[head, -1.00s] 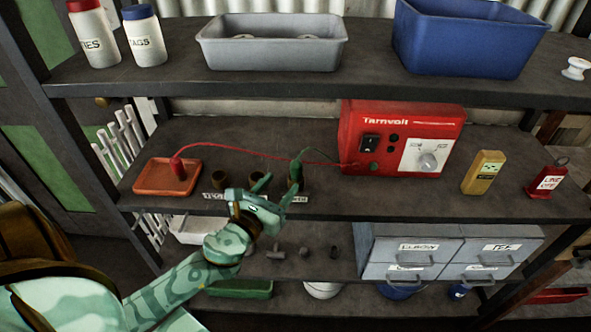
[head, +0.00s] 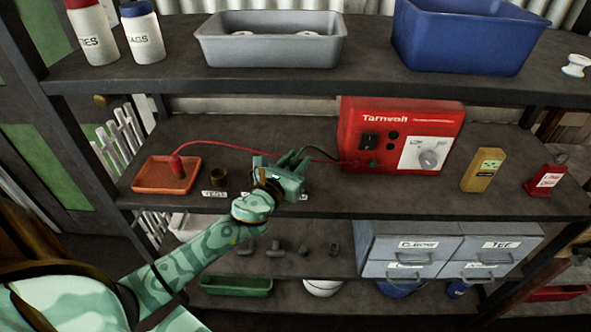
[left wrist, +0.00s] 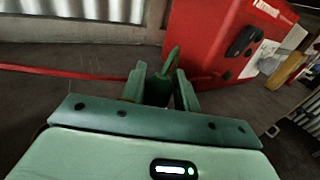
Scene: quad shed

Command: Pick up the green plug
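The green plug (left wrist: 164,72) stands between the two fingers of my left gripper (left wrist: 160,92) in the left wrist view. The fingers are apart, on either side of it; I cannot make out firm contact. In the head view my left gripper (head: 288,165) reaches over the middle shelf and hides most of the plug. A dark lead (head: 320,150) runs from there to the red Tarnvolt box (head: 385,108). My right gripper is not in view.
A red plug (head: 177,166) stands in an orange tray (head: 140,186) at left, its red lead crossing behind my gripper. The upper shelf (head: 200,84) is overhead.

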